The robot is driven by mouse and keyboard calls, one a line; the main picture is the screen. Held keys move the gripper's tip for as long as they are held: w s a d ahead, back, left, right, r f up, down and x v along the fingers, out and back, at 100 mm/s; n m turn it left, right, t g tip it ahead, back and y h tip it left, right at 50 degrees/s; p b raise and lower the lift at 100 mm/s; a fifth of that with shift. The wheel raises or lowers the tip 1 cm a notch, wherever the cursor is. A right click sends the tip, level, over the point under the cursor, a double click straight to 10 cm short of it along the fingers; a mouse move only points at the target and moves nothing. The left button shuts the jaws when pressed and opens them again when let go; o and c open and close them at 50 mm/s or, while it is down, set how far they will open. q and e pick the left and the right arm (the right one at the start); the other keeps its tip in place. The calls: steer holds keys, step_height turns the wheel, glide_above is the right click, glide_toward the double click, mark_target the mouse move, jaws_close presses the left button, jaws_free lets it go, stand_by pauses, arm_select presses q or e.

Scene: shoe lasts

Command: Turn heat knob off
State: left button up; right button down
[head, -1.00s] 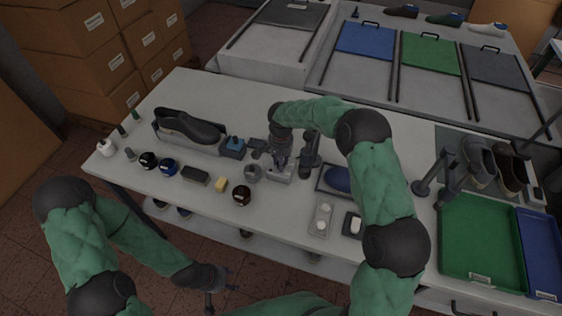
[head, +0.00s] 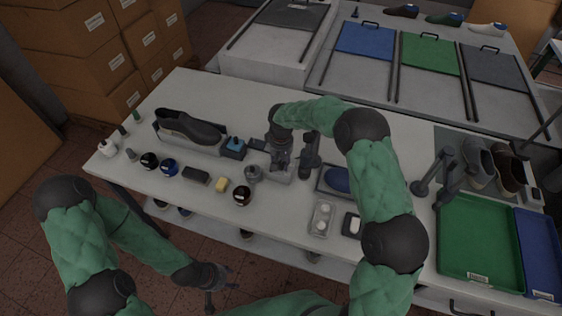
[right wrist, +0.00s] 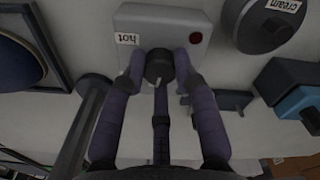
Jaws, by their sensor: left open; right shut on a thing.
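In the head view my right gripper (head: 281,160) reaches down over the box (head: 282,176) at the middle of the table, and the knob is hidden there. My left gripper (head: 216,287) is open and empty, low in front of the table, apart from everything.
A cream tin (right wrist: 268,22) stands close to the box. A blue-topped item (head: 235,145), a dark shoe (head: 190,127), several jars and a yellow block (head: 222,184) lie to the left. A green tray (head: 480,245) is at the right.

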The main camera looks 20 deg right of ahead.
mark_target(281, 164)
steer(key=shift+s+f+n, duration=0.2)
steer(key=shift+n, duration=0.5)
steer(key=c, duration=0.9)
jaws_free()
steer(key=shift+s, duration=0.1)
steer(key=shift+c, duration=0.2)
steer(key=shift+r, duration=0.1)
steer(key=shift+w+r, duration=0.2)
steer(key=shift+r, duration=0.3)
step_height(281, 164, up, 11)
steer(key=shift+r, duration=0.1)
